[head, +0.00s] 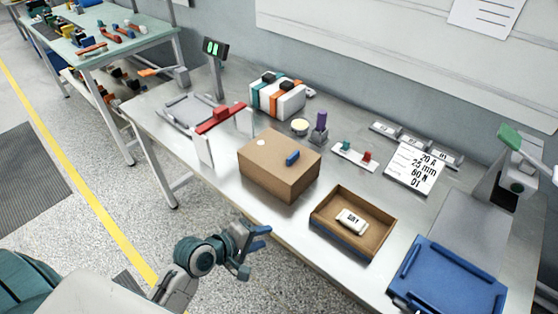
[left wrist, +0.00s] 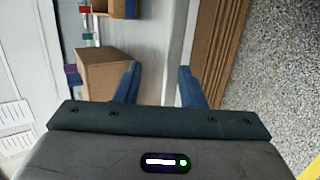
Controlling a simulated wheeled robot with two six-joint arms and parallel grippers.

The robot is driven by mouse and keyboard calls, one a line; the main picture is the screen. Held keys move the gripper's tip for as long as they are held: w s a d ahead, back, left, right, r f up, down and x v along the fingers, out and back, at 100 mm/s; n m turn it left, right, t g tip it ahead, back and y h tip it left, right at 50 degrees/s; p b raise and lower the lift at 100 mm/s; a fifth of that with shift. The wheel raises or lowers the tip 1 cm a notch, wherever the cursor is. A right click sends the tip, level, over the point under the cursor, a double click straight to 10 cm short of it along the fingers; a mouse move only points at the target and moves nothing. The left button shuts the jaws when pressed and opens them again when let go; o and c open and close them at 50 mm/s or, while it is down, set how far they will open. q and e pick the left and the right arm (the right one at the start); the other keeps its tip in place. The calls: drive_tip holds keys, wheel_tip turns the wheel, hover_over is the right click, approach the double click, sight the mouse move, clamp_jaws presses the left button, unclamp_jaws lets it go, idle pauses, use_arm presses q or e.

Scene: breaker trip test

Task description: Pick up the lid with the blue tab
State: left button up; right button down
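The lid (head: 272,153) is the brown top of a closed cardboard-coloured box (head: 265,178) at the middle of the bench. A small blue tab (head: 292,157) sits on it, and a pale round spot shows near its left side. My left gripper (head: 256,251) is in front of the bench's near edge, below and apart from the box in the head view. Its blue fingers stand apart with nothing between them, as the left wrist view (left wrist: 157,85) also shows. A brown box (left wrist: 105,75) appears beyond the fingers there. My right gripper is not in view.
An open brown tray (head: 325,236) with a white labelled block (head: 352,221) stands right of the box. A blue tray (head: 450,285) lies further right. A purple cylinder (head: 319,128), a cream round item (head: 299,126) and a red-barred stand (head: 220,118) are behind and left.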

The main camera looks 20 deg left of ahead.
sight(287, 161)
use_arm(q)
drive_tip(key=w+r+n+t, duration=0.1)
drive_tip(key=w+n, duration=0.1)
drive_tip(key=n, duration=0.1)
drive_tip(key=w+r+n+t+h, duration=0.1)
drive_tip(key=w+r+n, duration=0.1)
drive_tip(key=w+n, duration=0.1)
drive_tip(key=w+a+r+n+t, duration=0.1)
drive_tip(key=w+n+t, duration=0.1)
drive_tip(key=n, duration=0.2)
drive_tip(key=shift+w+r, duration=0.2)
drive_tip(key=shift+r, duration=0.05)
drive_tip(key=w+a+r+n+t, duration=0.3)
drive_tip(key=w+n, duration=0.2)
drive_tip(key=n, duration=0.4)
drive_tip(key=shift+y, duration=0.4)
drive_tip(key=shift+d+p+x, duration=0.2)
drive_tip(key=shift+p+x, duration=0.4)
drive_tip(key=shift+x, duration=4.6)
drive_tip(key=shift+s+f, duration=0.15)
drive_tip(key=shift+c, duration=0.7)
clamp_jaws()
